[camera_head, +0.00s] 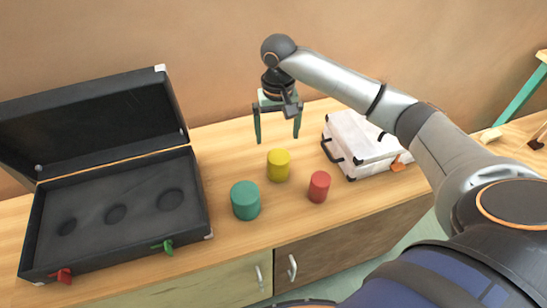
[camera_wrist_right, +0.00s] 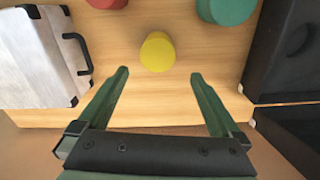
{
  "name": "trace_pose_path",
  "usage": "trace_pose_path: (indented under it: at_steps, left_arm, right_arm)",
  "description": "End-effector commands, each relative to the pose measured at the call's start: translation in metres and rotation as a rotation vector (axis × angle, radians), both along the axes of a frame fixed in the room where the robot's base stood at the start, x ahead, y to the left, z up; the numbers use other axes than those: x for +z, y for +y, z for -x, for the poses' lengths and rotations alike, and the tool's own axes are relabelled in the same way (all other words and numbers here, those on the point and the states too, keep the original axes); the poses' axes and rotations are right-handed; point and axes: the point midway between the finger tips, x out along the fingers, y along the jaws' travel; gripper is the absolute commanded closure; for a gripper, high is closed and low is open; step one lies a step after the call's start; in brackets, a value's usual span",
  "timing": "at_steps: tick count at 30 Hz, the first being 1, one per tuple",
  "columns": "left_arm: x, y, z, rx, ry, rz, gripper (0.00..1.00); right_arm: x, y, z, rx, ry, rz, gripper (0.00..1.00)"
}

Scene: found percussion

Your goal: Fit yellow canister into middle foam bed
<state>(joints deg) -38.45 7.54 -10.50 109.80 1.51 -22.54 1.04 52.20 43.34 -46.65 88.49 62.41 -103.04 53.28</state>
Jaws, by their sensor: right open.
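The yellow canister (camera_head: 279,165) stands upright on the wooden counter, between a green canister (camera_head: 245,200) and a red canister (camera_head: 319,186). In the right wrist view the yellow canister (camera_wrist_right: 157,52) lies ahead of the fingers, centred between them. My right gripper (camera_head: 278,138) is open and empty, above the counter behind the yellow canister, not touching it. An open black case (camera_head: 195,222) at the left holds dark foam with three round beds of different sizes; the middle foam bed (camera_head: 116,214) is empty. My left gripper is out of view.
A closed white case (camera_head: 362,138) with black corners stands on the counter at the right. The black case's raised lid (camera_head: 95,120) leans back near the wall. Red and green latches (camera_head: 163,246) are at its front edge. Bare counter lies between case and canisters.

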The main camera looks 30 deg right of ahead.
Motion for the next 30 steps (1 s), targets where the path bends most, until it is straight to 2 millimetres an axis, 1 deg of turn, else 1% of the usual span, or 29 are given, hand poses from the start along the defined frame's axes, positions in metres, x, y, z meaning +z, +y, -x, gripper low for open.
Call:
trace_pose_path:
  at_steps: [1,6,9,14,21,25,30]
  left_arm:
    - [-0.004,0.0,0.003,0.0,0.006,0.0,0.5]
    - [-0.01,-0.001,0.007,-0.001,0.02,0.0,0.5]
    - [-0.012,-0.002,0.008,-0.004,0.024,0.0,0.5]
    - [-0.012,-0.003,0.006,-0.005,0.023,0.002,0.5]
    - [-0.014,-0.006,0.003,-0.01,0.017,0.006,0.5]
    - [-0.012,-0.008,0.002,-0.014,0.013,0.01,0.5]
    - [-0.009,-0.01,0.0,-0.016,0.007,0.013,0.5]
  right_arm:
    - [-0.012,-0.001,0.001,-0.001,0.005,0.001,0.0]
    - [-0.042,-0.001,0.001,-0.001,0.003,0.001,0.0]
    - [-0.053,0.0,0.0,0.001,0.001,0.001,0.0]
    - [-0.064,-0.001,0.0,0.001,0.0,0.0,0.0]
    - [-0.099,-0.004,-0.001,0.001,0.001,0.001,0.0]
    - [-0.109,-0.004,-0.001,0.002,0.0,0.001,0.0]
    - [-0.11,-0.004,-0.002,0.002,-0.001,0.0,0.0]
